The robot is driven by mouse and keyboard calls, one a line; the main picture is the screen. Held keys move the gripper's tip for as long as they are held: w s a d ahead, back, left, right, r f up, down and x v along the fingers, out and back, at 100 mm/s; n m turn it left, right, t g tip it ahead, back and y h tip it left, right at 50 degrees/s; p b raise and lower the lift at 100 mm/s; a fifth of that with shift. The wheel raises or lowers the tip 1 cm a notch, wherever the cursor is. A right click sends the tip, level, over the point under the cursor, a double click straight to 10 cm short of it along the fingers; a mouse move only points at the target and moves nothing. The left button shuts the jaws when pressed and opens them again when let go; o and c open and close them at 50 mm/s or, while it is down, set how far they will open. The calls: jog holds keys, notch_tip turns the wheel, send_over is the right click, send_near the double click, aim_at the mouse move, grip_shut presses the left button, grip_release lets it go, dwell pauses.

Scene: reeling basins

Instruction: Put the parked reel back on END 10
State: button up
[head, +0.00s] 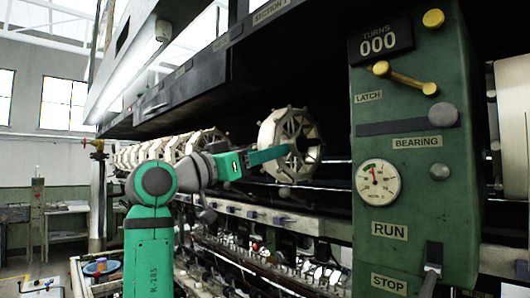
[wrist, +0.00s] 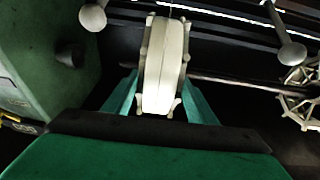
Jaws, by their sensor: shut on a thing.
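A cream reel with a spoked, polygonal frame (head: 268,135) is in the middle of the head view, raised in front of the dark machine bay. In the wrist view the same reel (wrist: 165,62) stands upright and edge-on between my two green fingers. My gripper (wrist: 160,98) is shut on it; in the head view my gripper (head: 268,155) reaches the reel from the left. A thin horizontal shaft (wrist: 235,82) shows at the reel's right in the wrist view. I cannot tell whether the reel touches it. No END 10 label is readable.
A green control box (head: 413,170) with a gauge, brass latch handle (head: 405,78) and RUN and STOP labels stands at right. A row of other reels (head: 170,147) lies at left. Round-ended levers (wrist: 92,15) (wrist: 290,50) flank the reel. A rail (head: 290,218) runs below.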

jog(key=shift+f, duration=0.1)
dwell(0.3)
jog(key=o, duration=1.2)
jog(key=v, duration=1.3)
jog(key=shift+w+f, duration=0.1)
